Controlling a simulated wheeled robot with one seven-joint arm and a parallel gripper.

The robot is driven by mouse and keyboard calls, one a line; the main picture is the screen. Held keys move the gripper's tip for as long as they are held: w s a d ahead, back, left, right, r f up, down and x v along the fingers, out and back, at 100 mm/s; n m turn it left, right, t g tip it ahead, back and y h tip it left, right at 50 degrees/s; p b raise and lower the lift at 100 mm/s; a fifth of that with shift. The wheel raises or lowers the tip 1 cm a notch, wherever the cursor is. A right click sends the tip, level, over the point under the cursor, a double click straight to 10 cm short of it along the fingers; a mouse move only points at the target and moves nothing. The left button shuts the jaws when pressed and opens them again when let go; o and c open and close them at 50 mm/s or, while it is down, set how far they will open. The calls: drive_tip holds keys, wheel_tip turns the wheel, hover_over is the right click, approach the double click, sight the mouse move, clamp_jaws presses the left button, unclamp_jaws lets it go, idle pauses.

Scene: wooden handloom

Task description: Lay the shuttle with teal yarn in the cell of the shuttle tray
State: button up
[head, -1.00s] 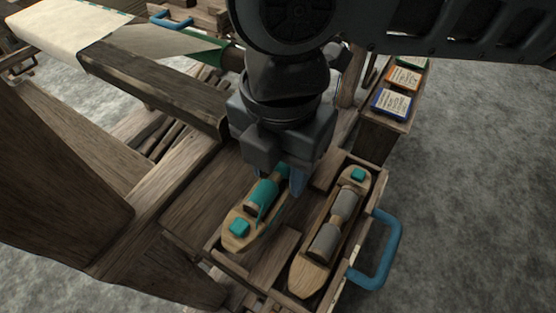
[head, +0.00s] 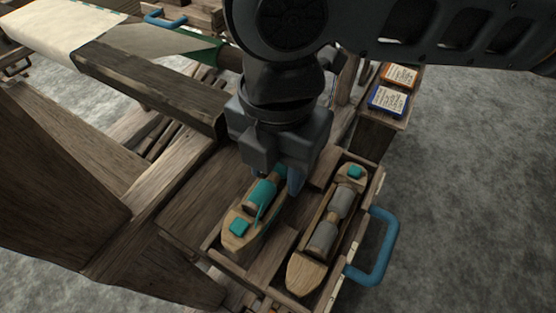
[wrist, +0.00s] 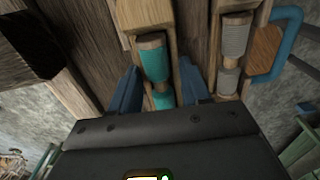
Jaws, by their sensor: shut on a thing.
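The wooden shuttle with teal yarn (head: 232,239) has a teal square on its near end. My gripper (head: 280,182) is shut on it around its middle and far part, which the gripper partly hides. In the wrist view the teal yarn (wrist: 158,68) lies between my two blue fingers (wrist: 157,88). The shuttle tray (head: 372,190) is wooden. The teal shuttle is over or in its left cell; I cannot tell whether it touches the cell floor. A shuttle with grey yarn (head: 306,276) lies in the right cell, beside it and nearly parallel.
A blue handle (head: 385,262) sticks out from the tray's right side. Loom beams (head: 150,90) and a thick post (head: 55,180) stand to the left. A box with orange and blue labelled cards (head: 389,99) is behind. Grey floor lies free at right.

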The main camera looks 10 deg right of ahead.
drive_tip(key=shift+f+b, duration=0.55)
drive_tip(key=shift+f, duration=0.65)
drive_tip(key=o, duration=1.2)
drive_tip(key=shift+r+p, duration=0.35)
drive_tip(key=shift+r, duration=3.55)
